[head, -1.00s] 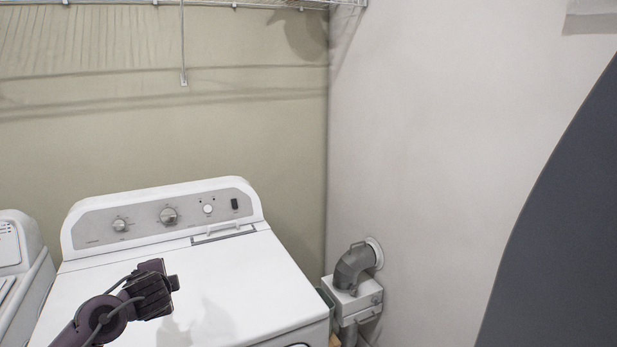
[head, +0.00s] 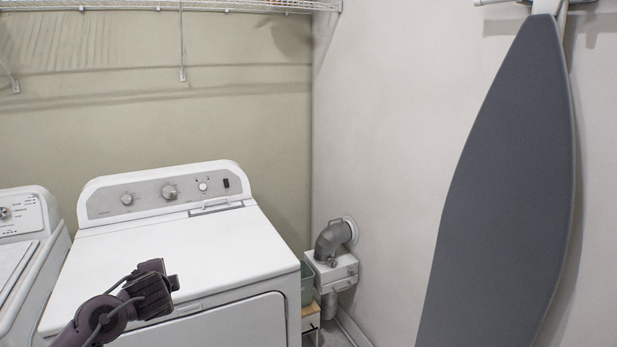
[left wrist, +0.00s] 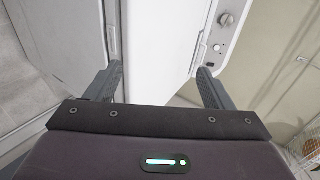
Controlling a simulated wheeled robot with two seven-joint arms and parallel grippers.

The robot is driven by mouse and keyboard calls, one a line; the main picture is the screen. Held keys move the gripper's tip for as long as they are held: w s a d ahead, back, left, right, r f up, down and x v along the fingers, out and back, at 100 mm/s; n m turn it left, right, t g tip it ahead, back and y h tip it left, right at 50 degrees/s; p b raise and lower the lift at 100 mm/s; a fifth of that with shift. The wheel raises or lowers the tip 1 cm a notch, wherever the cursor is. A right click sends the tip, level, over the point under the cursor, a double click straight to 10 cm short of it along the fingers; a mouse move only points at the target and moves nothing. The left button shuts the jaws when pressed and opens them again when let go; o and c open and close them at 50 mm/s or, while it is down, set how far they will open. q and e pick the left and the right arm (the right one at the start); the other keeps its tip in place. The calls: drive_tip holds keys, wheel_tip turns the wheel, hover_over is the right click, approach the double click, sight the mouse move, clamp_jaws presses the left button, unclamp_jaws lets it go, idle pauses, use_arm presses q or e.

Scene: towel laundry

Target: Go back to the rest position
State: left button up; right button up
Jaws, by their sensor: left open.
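My left gripper (head: 160,290) shows in the lower left of the head view, in front of the white dryer (head: 180,243). In the left wrist view my left gripper (left wrist: 157,85) has its two fingers wide apart with nothing between them. The white dryer (left wrist: 165,35) lies beyond the fingers, apart from them as far as I can tell. My right gripper is in neither view.
A second white machine (head: 22,250) stands at the left. A grey ironing board (head: 505,180) hangs on the right wall. A vent pipe (head: 330,238) and a white box (head: 335,270) are in the corner. A wire shelf (head: 230,5) runs along the top.

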use_arm(q)
drive_tip(key=s+d+f+n+g+h, duration=0.1)
drive_tip(key=s+f+n+g, duration=0.15)
drive_tip(key=f, duration=1.15)
drive_tip(key=s+f+n+g+h, duration=0.15)
drive_tip(key=s+f, duration=0.25)
drive_tip(key=f, duration=1)
drive_tip(key=s+d+f+n+g+h, duration=0.2)
drive_tip(key=s+d+f, duration=0.1)
drive_tip(key=s+f, duration=1.45)
drive_tip(key=s+d+f+n+g, duration=0.1)
drive_tip(key=s+f, duration=0.4)
drive_tip(key=s, duration=0.6)
drive_tip(key=s+d+f+n+g, duration=0.1)
drive_tip(key=s+d+f+n, duration=0.1)
drive_tip(key=s+f, duration=0.4)
drive_tip(key=s+d+f+n+g, duration=0.1)
drive_tip(key=s+d+f, duration=0.2)
drive_tip(key=s, duration=1.2)
wheel_tip(320, 180, down, 3)
drive_tip(key=shift+s+d+r+g, duration=0.2)
drive_tip(key=shift+s+g, duration=0.1)
drive_tip(key=shift+s, duration=0.1)
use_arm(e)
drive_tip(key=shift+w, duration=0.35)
